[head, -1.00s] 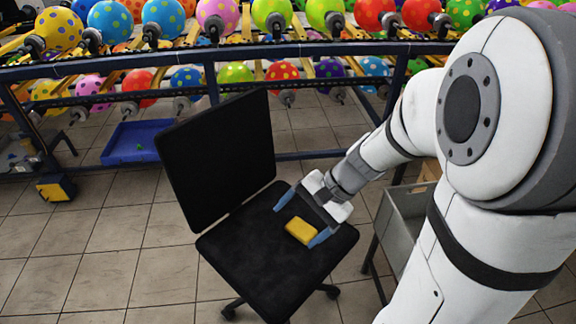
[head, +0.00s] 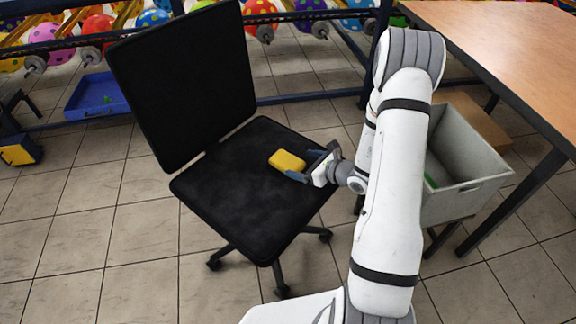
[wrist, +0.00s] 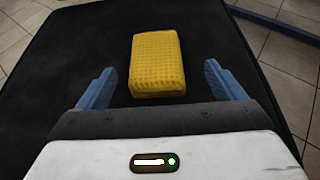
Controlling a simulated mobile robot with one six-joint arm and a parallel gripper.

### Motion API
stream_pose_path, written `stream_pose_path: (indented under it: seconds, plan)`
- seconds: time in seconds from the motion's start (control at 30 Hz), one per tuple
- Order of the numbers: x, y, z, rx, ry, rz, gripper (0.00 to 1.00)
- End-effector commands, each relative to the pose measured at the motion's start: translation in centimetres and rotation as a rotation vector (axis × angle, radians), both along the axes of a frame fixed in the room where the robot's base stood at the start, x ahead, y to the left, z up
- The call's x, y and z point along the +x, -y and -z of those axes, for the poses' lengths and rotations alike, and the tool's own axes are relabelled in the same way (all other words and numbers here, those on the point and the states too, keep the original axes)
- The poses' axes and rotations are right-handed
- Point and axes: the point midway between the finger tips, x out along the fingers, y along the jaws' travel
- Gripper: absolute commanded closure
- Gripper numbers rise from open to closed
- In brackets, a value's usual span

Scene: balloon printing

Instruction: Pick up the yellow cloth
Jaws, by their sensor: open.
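The yellow cloth (head: 287,160) is a folded, block-like bundle lying on the black seat of the office chair (head: 240,185). In the wrist view the cloth (wrist: 157,64) shows a waffle texture and lies just ahead of my gripper, centred between the lines of the two fingers. My gripper (head: 309,165) is open, its blue fingers spread wider than the cloth. In the wrist view the fingers of my gripper (wrist: 157,85) stand left and right of the cloth's near end, with a gap on each side. Nothing is held.
The chair's tall backrest (head: 190,80) rises at the left of the seat. A grey bin (head: 465,165) stands right of my arm, beside a wooden-topped table (head: 510,50). A blue tray (head: 98,97) and a balloon rack (head: 290,97) are behind. Floor at the front left is clear.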

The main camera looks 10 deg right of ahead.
Motion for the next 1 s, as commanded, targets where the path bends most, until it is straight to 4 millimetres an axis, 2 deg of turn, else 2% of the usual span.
stream_pose_path:
  seconds: [0.4,0.7,1.0]
  plan:
    - [3.6,-3.6,2.2,-0.001,0.002,-0.003,0.11]
    - [3.9,-3.8,2.2,-0.001,0.001,0.000,0.11]
    - [3.9,-3.8,2.2,-0.001,0.001,0.000,0.35]
